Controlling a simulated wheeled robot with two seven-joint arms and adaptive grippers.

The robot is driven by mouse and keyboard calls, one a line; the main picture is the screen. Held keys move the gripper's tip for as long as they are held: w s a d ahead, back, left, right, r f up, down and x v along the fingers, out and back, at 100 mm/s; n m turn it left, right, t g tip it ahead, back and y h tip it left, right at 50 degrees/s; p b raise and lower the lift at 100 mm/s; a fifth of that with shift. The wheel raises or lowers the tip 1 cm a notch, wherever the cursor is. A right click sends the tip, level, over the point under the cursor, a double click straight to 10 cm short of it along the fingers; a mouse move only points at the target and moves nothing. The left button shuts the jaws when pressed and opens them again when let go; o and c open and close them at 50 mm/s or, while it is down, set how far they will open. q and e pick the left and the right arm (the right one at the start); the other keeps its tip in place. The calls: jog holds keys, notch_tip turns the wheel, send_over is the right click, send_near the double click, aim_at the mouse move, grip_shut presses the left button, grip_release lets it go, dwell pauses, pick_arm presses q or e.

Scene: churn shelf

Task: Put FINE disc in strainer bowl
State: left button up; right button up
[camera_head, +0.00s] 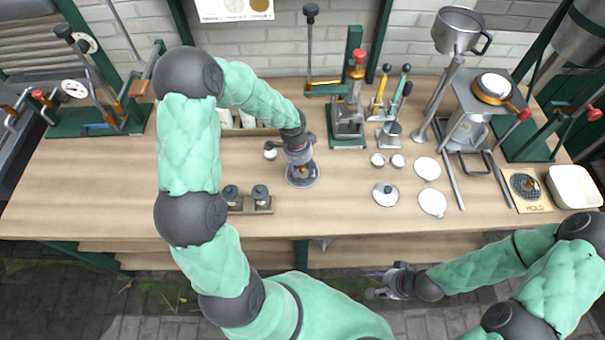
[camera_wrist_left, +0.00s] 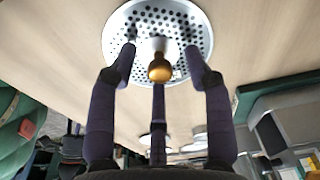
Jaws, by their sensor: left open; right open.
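A metal perforated disc with a brass knob (camera_head: 302,181) lies on the wooden bench, in front of my left gripper's wrist. In the left wrist view the disc (camera_wrist_left: 185,72) fills the top, with its knob (camera_wrist_left: 160,68) upright between the fingers. I cannot read a FINE mark on it. My left gripper (camera_head: 301,165) is open over the disc, its fingers spread around the knob; they also show in the left wrist view (camera_wrist_left: 158,75). My right gripper (camera_head: 376,283) is open and empty in front of the bench edge. A metal bowl with a handle (camera_head: 458,31) stands high at the back right; I cannot tell whether it is the strainer bowl.
A small rack with two dark-knobbed pieces (camera_head: 248,203) stands left of the disc. Several round lids and discs (camera_head: 432,201) lie on the right. A board marked MOLD (camera_head: 528,204) and a white tray (camera_head: 573,187) are at far right. Presses line the back.

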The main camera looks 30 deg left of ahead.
pick_arm(q)
jog(key=shift+f, duration=0.15)
jog(key=shift+c, duration=0.3)
grip_shut()
